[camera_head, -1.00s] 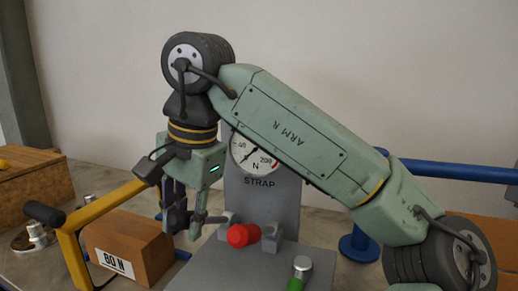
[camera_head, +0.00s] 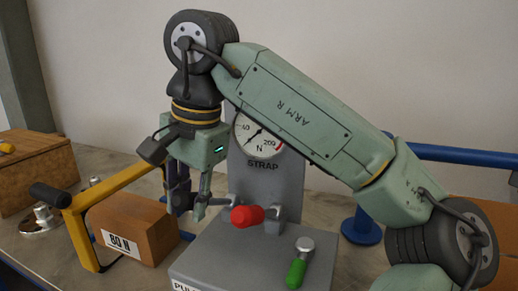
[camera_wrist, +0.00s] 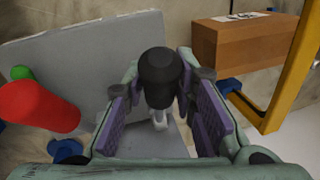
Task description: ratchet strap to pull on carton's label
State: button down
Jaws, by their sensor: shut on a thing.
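The strap stand (camera_head: 262,185) is grey, with a round gauge (camera_head: 258,137) above the word STRAP. The gauge needle points to the lower left; its exact reading is too small to tell. My gripper (camera_head: 190,211) is at the stand's left side, shut on a black handle grip (camera_wrist: 160,76) with a pale metal stem below it. In the head view the fingers mostly hide this grip. The brown carton (camera_head: 140,222) sits left of the gripper, with a white label (camera_head: 122,246) reading 60 N. The carton also shows at the upper right in the wrist view (camera_wrist: 240,45).
A red handle (camera_head: 248,216) and a green handle (camera_head: 296,272) are on the stand, right of my gripper. A blue post (camera_head: 361,228) rises at the right. A wooden box (camera_head: 35,172) is far left.

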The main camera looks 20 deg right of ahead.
dwell(0.9)
jog(key=f+b, duration=0.1)
jog(key=f, duration=0.1)
jog(key=s+a+f+b, duration=0.1)
jog(key=f+b, duration=0.1)
jog(key=s+f+b, duration=0.1)
jog(key=f+b, duration=0.1)
jog(key=f, duration=0.1)
jog(key=shift+a, duration=0.2)
jog(key=r+p, duration=0.2)
jog(key=w+d+r+p, duration=0.1)
jog(key=r+p, duration=0.4)
jog(key=shift+w+d+r, duration=0.1)
jog(key=shift+w+d, duration=0.05)
jog(key=shift+w, duration=0.25)
jog(key=shift+f, duration=0.25)
jog(key=shift+d+f, duration=0.1)
dwell(1.0)
